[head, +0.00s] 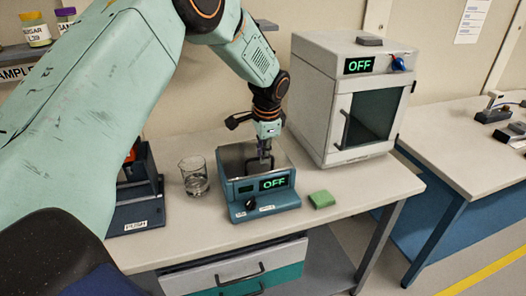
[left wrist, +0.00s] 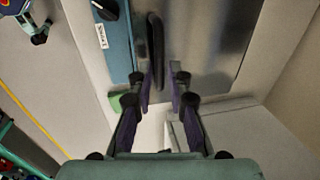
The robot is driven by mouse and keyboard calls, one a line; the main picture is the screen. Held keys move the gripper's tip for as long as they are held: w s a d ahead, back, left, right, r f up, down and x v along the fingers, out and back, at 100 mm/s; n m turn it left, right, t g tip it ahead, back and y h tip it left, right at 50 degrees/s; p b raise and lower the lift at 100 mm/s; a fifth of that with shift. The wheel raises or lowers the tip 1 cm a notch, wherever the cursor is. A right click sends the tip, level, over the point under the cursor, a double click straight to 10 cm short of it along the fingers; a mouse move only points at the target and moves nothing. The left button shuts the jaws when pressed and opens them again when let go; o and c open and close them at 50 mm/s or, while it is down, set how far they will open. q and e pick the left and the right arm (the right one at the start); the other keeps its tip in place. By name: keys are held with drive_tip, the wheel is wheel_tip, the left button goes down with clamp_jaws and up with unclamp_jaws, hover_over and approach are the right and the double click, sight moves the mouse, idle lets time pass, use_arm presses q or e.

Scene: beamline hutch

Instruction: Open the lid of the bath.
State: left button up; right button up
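The bath (head: 280,199) is a teal box with a green OFF display and a black knob. It stands on the bench in the head view. Its grey metal lid (head: 236,158) looks flat and shut on top. My left gripper (head: 264,158) points down just over the lid. In the left wrist view the lid (left wrist: 205,40) is a shiny sheet with a black bar handle (left wrist: 155,50). My left gripper (left wrist: 160,88) has its fingers apart, with the handle's near end between them, closer to one finger. Contact cannot be told. My right gripper is not in view.
A glass beaker (head: 194,176) stands left of the bath, beside a device labelled PUSH (head: 137,214). A green block (head: 322,199) lies to the right. A white oven (head: 318,90) with an OFF display stands behind right. The front right bench strip is clear.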

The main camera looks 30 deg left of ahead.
use_arm(q)
clamp_jaws()
drive_tip(key=shift+s, duration=0.1)
idle(0.3)
